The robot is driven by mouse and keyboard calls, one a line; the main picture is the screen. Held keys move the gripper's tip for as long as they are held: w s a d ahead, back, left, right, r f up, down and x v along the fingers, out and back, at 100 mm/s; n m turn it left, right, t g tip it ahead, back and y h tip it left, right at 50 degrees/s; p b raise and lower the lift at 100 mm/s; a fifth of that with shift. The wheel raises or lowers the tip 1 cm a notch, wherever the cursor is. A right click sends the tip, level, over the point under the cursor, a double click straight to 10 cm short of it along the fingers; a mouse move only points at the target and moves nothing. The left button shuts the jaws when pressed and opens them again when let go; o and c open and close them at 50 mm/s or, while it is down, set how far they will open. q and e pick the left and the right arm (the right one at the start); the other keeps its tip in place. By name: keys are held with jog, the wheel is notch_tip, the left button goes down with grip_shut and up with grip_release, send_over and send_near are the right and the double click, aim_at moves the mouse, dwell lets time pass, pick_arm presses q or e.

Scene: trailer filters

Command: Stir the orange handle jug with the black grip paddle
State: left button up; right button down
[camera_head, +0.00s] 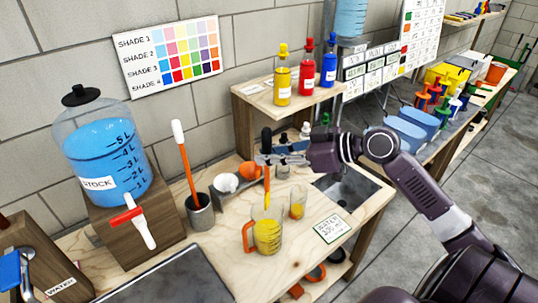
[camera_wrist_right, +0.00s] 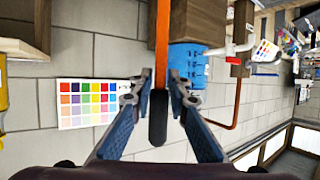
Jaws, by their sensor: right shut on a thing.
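The orange handle jug (camera_head: 266,237) stands upright on the wooden bench, a clear jug with yellow contents and its orange handle on the left. My right gripper (camera_head: 263,160) is shut on the black grip paddle (camera_head: 267,139), above the jug. In the right wrist view the black grip (camera_wrist_right: 158,118) and orange shaft lie between the fingers of my right gripper (camera_wrist_right: 160,84). My left gripper is not in view.
A small glass (camera_head: 298,203) with yellow-orange contents stands close right of the jug. A grey cup (camera_head: 199,212) holds a white-grip paddle (camera_head: 179,140). A blue stock bottle (camera_head: 103,150) stands left on a wooden block.

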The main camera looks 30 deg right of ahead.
dwell(0.5)
notch_tip(320, 180, up, 5)
jog(key=p, duration=0.4)
dwell(0.9)
